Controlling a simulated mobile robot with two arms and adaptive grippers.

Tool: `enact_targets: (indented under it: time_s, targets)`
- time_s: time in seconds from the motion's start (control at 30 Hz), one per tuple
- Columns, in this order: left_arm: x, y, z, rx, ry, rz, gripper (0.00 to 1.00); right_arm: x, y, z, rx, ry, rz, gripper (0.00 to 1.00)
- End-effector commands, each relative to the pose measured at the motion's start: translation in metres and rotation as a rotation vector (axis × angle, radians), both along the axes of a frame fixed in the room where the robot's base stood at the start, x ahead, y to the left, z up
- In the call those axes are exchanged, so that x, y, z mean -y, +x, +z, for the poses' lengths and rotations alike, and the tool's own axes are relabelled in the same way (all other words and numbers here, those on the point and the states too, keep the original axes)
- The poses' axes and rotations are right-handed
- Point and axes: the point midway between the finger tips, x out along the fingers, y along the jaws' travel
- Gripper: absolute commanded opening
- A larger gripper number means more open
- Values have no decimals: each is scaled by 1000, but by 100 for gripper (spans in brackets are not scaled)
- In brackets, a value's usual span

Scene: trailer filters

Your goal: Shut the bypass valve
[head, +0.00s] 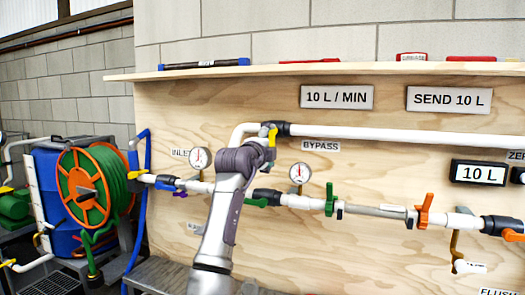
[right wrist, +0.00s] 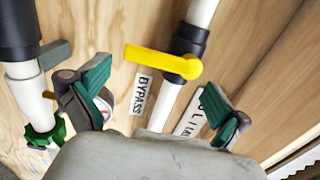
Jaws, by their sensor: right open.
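The bypass valve's yellow lever (right wrist: 163,62) is at the middle top of the right wrist view, at a black fitting (right wrist: 190,40) on a white pipe. The lever lies crosswise to the pipe. A BYPASS label (right wrist: 139,94) is beside it. My right gripper (right wrist: 155,76) is open, its green-padded fingers well apart on either side of the pipe, with nothing between the pads. In the head view, my right arm hides part of the valve; a bit of the yellow lever (head: 272,138) shows below the upper pipe. My left gripper is not in view.
A lower pipe line carries a green valve handle (head: 329,199), an orange one (head: 424,210) and a gauge (head: 300,173). Another gauge (head: 199,158) is left of my arm. A shelf (head: 340,68) runs above. A hose reel (head: 85,188) stands far left.

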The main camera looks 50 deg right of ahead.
Motion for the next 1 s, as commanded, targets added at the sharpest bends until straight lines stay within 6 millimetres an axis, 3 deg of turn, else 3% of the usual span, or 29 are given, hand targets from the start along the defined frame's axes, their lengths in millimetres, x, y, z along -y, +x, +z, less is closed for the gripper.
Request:
enact_targets:
  time_s: [0.2,0.4,1.0]
  targets:
    - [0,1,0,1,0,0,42,-45,-17,0,3,1,3,100]
    - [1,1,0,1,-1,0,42,-68,-27,0,2,0,2,100]
    - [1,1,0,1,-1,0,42,-74,-30,0,2,0,1,100]
